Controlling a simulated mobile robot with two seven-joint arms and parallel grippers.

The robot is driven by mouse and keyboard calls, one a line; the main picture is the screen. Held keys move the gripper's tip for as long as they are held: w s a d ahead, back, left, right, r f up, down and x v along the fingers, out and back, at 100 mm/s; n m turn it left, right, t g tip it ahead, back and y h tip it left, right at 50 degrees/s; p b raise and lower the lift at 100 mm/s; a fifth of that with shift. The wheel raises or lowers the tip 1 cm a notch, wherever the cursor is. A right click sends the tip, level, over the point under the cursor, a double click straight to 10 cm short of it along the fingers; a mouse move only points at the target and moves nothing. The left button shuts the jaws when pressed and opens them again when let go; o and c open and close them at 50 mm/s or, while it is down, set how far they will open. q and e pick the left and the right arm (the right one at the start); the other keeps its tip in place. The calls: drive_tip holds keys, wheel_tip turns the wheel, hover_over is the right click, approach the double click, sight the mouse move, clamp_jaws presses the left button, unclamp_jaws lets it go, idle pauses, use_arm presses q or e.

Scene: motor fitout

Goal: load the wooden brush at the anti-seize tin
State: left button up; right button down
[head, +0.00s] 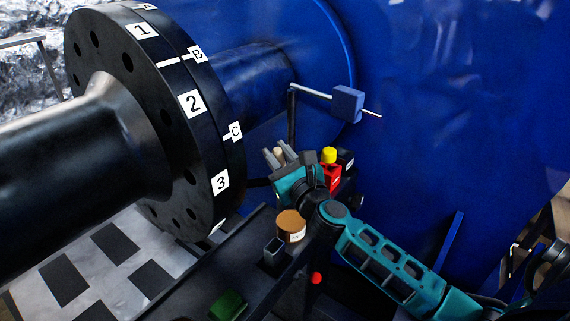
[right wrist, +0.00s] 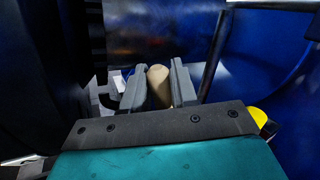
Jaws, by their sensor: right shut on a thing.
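The tin (head: 291,228) with a copper-brown top and a pale label, which looks like the anti-seize tin, stands on the dark bench. My right gripper (head: 281,155) is above and behind the tin in the head view, apart from it. It is shut on the wooden brush, whose tan rounded handle (right wrist: 158,84) shows between the two grey fingers in the right wrist view. The brush's bristles are hidden in both views. My left gripper is not in view.
A black flange (head: 150,95) with numbered and lettered tags fills the left. A rod with a blue block (head: 347,104) stands behind the gripper.

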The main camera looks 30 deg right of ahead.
drive_tip(key=shift+w+d+f+n+b, duration=0.15)
drive_tip(key=shift+w+f+n+b, duration=0.15)
drive_tip(key=shift+f, duration=0.3)
drive_tip(key=shift+f+b, duration=0.6)
drive_tip(key=shift+b, duration=0.1)
wheel_tip(320, 180, down, 5)
drive_tip(key=b, duration=0.5)
drive_tip(key=shift+r, duration=0.15)
drive_tip(key=shift+f+b, duration=0.5)
drive_tip(key=shift+f, duration=0.05)
drive_tip(key=shift+f, duration=0.2)
idle(1.0)
